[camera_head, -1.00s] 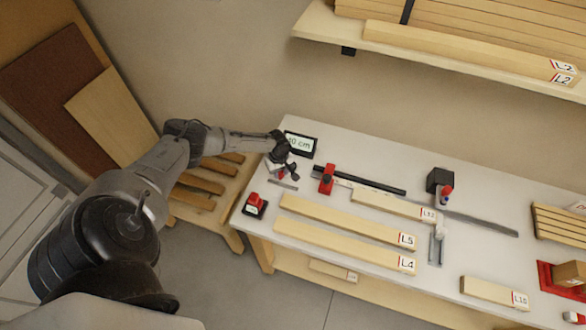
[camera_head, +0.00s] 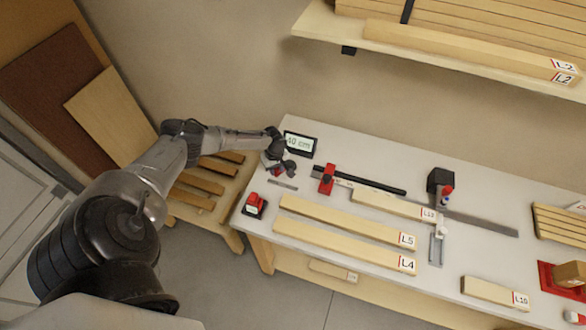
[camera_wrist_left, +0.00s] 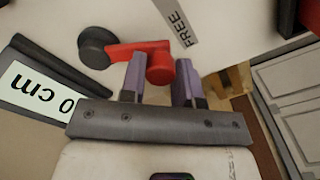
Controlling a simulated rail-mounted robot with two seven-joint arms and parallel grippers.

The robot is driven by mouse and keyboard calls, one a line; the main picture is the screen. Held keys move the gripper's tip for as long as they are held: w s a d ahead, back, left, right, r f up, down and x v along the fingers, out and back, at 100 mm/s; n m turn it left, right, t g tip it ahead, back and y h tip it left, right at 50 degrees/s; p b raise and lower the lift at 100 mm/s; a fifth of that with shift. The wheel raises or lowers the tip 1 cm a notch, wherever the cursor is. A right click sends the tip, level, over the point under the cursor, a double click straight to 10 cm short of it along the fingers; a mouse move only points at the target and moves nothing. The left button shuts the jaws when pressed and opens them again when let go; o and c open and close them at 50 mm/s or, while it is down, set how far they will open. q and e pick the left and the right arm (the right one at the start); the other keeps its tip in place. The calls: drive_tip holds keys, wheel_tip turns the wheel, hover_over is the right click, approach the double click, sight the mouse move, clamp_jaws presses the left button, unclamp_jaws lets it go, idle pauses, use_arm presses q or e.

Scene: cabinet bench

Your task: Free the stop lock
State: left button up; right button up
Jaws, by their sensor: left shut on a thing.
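The stop lock is a red lever (camera_wrist_left: 140,52) in the left wrist view. It runs from a round dark hub (camera_wrist_left: 98,48) to an upright red knob (camera_wrist_left: 160,68). My left gripper (camera_wrist_left: 160,82) has its two purple-grey fingers on either side of the red knob, shut on it. The grey plate marked FREE (camera_wrist_left: 180,22) lies close to the knob end. In the head view my left gripper (camera_head: 281,164) is at the bench's left end, and the wrist and fingers mostly hide the lever. My right gripper is not in view.
A display reading in cm (camera_head: 300,144) stands just behind the gripper. A small red-topped device (camera_head: 254,205) sits at the front left edge. A rail with a red stop block (camera_head: 326,179), boards L5 (camera_head: 345,218) and L4 (camera_head: 340,246) lie to the right.

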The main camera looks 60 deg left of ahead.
use_arm(q)
drive_tip(key=shift+s+a, duration=0.15)
drive_tip(key=shift+a, duration=0.3)
idle(0.3)
drive_tip(key=o, duration=0.7)
drive_tip(key=shift+r, duration=0.1)
wheel_tip(320, 180, up, 3)
drive_tip(key=p, duration=0.3)
drive_tip(key=shift+r+p, duration=0.15)
drive_tip(key=shift+p, duration=0.2)
wheel_tip(320, 180, up, 6)
drive_tip(key=p, duration=0.6)
drive_tip(key=shift+f, duration=0.2)
